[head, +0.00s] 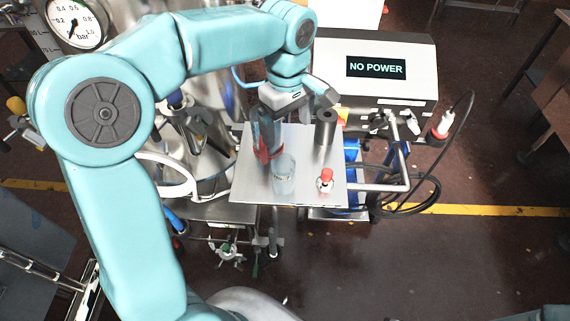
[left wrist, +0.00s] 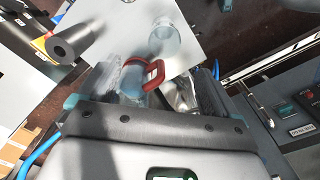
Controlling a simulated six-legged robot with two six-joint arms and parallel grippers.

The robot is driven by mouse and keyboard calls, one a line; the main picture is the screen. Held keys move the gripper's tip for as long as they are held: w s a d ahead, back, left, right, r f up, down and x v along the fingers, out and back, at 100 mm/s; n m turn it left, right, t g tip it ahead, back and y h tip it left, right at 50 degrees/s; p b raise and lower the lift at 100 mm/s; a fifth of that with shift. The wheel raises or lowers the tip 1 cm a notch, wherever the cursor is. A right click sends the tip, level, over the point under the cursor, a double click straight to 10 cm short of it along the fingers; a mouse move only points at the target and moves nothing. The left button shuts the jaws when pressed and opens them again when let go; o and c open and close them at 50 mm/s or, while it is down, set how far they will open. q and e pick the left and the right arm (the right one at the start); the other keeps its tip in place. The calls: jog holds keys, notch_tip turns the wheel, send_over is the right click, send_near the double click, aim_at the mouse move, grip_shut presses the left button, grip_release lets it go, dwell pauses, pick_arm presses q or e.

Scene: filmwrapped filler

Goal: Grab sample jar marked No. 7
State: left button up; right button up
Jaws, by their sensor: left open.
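My left gripper (head: 266,138) points down over a small metal tray table (head: 300,196). Its jaws are open. A clear bluish jar (left wrist: 132,76) with a red band or handle (left wrist: 154,75) stands between or just beyond the fingers in the left wrist view; in the head view the fingers partly cover it, with the red part (head: 264,151) showing. A small pale patch is on the red part, but no number is readable. A second clear glass jar (head: 284,176) stands just in front on the tray; it also shows in the left wrist view (left wrist: 165,42). My right gripper is not seen.
A small red-capped bottle (head: 325,181) stands near the tray's front right. A dark hollow cylinder (head: 325,127) stands at its back right. A white box reading "NO POWER" (head: 376,70) is behind. Steel pipes and valves crowd the left; black cables lie right.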

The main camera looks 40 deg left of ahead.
aim_at(283, 163)
pick_arm(q)
jog(key=f, duration=1)
jog(key=shift+s+a+f, duration=0.1)
jog(key=shift+a+f, duration=0.2)
jog(key=shift+s+f+p, duration=0.1)
jog(key=shift+f+p, duration=0.25)
jog(key=shift+p, duration=0.1)
jog(key=f, duration=0.2)
jog(key=f+p, duration=0.1)
jog(key=shift+s+d+f, duration=0.1)
jog(key=shift+s+f, duration=0.15)
jog(key=shift+f, duration=0.1)
jog(key=shift+w+f, duration=0.15)
jog(key=shift+f, duration=0.2)
jog(key=shift+r, duration=0.1)
jog(key=shift+c, duration=1.2)
jog(key=c, duration=0.9)
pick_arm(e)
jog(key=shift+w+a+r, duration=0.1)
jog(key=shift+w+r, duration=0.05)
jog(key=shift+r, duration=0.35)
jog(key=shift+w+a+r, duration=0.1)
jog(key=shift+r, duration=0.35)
